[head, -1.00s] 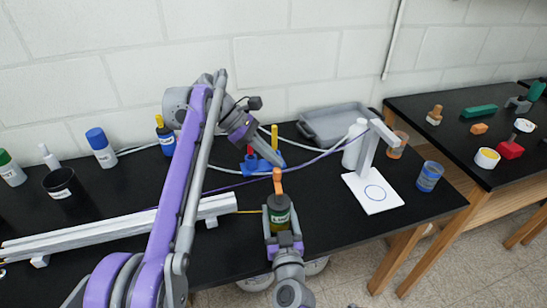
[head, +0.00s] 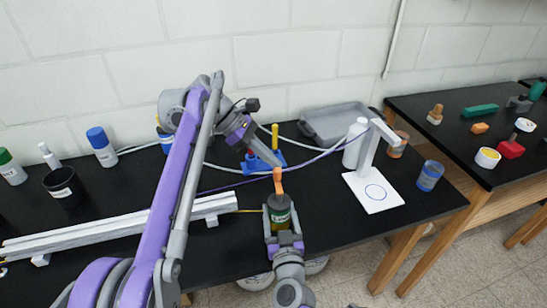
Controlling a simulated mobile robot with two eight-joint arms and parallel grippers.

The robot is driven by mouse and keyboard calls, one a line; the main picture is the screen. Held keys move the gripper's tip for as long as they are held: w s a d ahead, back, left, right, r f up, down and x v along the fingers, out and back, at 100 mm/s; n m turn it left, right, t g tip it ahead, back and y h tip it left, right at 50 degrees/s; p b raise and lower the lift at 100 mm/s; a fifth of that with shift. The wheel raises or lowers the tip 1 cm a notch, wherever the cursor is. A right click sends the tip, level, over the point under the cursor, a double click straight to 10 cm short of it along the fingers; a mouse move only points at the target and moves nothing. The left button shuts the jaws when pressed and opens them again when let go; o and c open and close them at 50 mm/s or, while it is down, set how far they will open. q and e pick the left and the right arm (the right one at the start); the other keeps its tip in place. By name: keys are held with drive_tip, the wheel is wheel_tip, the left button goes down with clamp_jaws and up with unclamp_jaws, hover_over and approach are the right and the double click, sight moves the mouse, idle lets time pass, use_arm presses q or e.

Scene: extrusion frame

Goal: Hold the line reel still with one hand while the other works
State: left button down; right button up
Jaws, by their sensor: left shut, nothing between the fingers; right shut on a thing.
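The line reel (head: 279,216), a dark green cylinder with a pale label and an orange piece on top, stands upright near the front edge of the black table. My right gripper (head: 284,236) is shut on its lower part from the front. A thin yellow line runs left from the reel to the white extrusion rail (head: 110,228). My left gripper (head: 263,155) is shut and empty above the table, behind the reel and apart from it. It overlaps a blue holder (head: 268,163) with a yellow-handled tool, partly hiding it.
A white stand (head: 373,190) and a blue cup (head: 430,176) are to the right. A grey tray (head: 334,121) lies at the back. A black cup (head: 64,187) and bottles stand at the left. A purple cable crosses behind the reel.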

use_arm(q)
drive_tip(key=s+a+n+t, duration=0.2)
drive_tip(key=s+a+n, duration=0.15)
drive_tip(key=a, duration=0.55)
drive_tip(key=v, duration=1)
drive_tip(key=d+f+m, duration=0.1)
drive_tip(key=d+f, duration=0.2)
drive_tip(key=d, duration=0.3)
drive_tip(key=w+d+f+m, duration=0.1)
drive_tip(key=d+f, duration=0.3)
drive_tip(key=d, duration=0.3)
drive_tip(key=shift+w+g, duration=0.25)
drive_tip(key=shift+g, duration=0.15)
